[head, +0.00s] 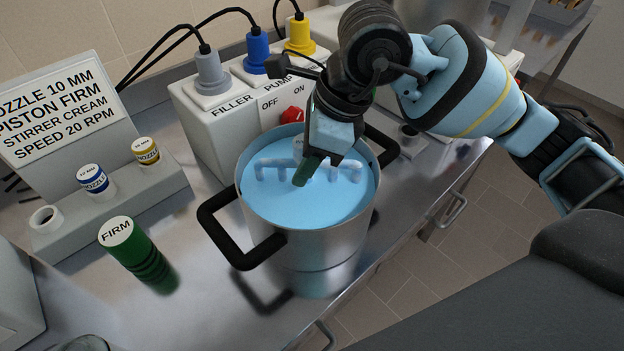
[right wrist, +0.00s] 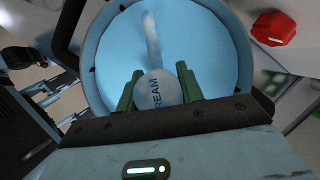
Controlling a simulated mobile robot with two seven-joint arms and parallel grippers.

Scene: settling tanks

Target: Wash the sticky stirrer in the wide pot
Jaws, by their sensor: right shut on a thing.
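The wide pot (head: 333,232) is a steel pot with two black handles, standing on the steel counter and filled with light blue liquid. My right gripper (head: 308,168) points down into its mouth, its green fingers shut on the stirrer. The stirrer's pale crossbar (head: 345,171) shows at or under the liquid's surface; I cannot tell its depth. In the right wrist view the stirrer's round top (right wrist: 157,90), lettered "REAM" with its start hidden, sits between the fingers, and a pale bar extends beyond it. Stickiness cannot be made out. My left gripper is out of view.
A white control box (head: 215,126) with a red knob (head: 292,116) and coloured plugs stands behind the pot. A green FIRM piston (head: 134,252) stands left of it. A nozzle rack (head: 118,200) and a sign (head: 55,108) are further left. The counter's front edge is right of the pot.

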